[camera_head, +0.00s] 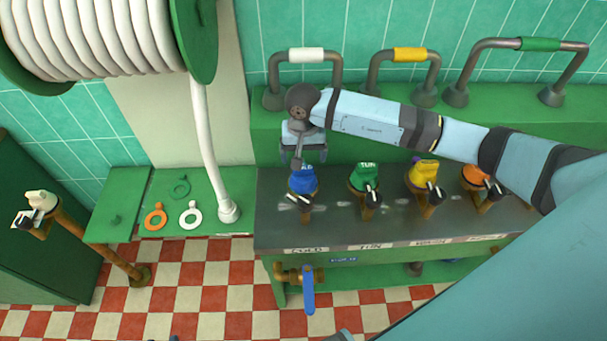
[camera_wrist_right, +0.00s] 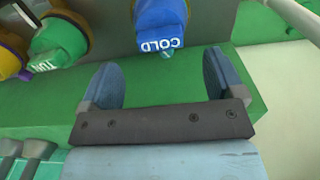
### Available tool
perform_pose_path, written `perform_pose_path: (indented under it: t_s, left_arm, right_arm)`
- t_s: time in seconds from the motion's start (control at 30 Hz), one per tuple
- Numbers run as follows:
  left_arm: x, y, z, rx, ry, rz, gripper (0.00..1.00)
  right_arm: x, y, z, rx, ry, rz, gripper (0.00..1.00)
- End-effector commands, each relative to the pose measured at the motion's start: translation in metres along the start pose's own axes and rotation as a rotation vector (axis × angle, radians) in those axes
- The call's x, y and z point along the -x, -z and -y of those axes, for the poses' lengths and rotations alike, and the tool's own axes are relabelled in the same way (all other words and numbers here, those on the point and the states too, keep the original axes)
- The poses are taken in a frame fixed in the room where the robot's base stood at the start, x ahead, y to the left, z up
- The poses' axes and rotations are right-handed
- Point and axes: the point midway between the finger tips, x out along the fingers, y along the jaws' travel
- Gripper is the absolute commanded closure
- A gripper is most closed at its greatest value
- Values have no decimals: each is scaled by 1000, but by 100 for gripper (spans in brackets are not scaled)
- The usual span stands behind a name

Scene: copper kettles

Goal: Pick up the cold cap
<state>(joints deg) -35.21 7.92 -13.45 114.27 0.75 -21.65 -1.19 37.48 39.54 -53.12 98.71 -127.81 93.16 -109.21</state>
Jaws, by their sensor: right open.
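The cold cap is blue with white lettering and sits on the first tap from the left of the dark counter. It shows in the head view (camera_head: 302,181), its top edge close to my right gripper (camera_head: 298,157). In the right wrist view the cap (camera_wrist_right: 160,20) reads "COLD" and lies beyond the fingertips, roughly between their lines. My right gripper (camera_wrist_right: 160,75) is open and empty, its two blue fingers wide apart. Its fingers are partly hidden by the wrist in the head view. My left gripper is not in view.
Green (camera_head: 364,176), yellow (camera_head: 423,172) and orange (camera_head: 474,177) caps stand to the right on the counter (camera_head: 330,228). Several handled pipes rise behind. A white hose (camera_head: 205,130) hangs at left above a green shelf (camera_head: 115,205) with rings. A blue lever (camera_head: 308,290) hangs below.

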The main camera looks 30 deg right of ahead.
Motion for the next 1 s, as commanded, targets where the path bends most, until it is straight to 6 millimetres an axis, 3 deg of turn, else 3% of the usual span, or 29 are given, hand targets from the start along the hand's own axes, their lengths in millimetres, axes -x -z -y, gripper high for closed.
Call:
perform_pose_path:
  t_s: [0.17,0.43,0.73,0.93,1.0]
  left_arm:
    - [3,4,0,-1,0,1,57]
    - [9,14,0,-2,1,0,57]
    - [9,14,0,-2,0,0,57]
    - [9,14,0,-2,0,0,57]
    - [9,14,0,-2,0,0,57]
  right_arm:
    - [-12,-1,0,-1,0,4,13]
    - [-50,-1,0,-1,1,4,13]
    - [-56,0,0,1,2,1,13]
    - [-56,0,0,0,2,1,59]
    - [-56,0,0,0,2,1,64]
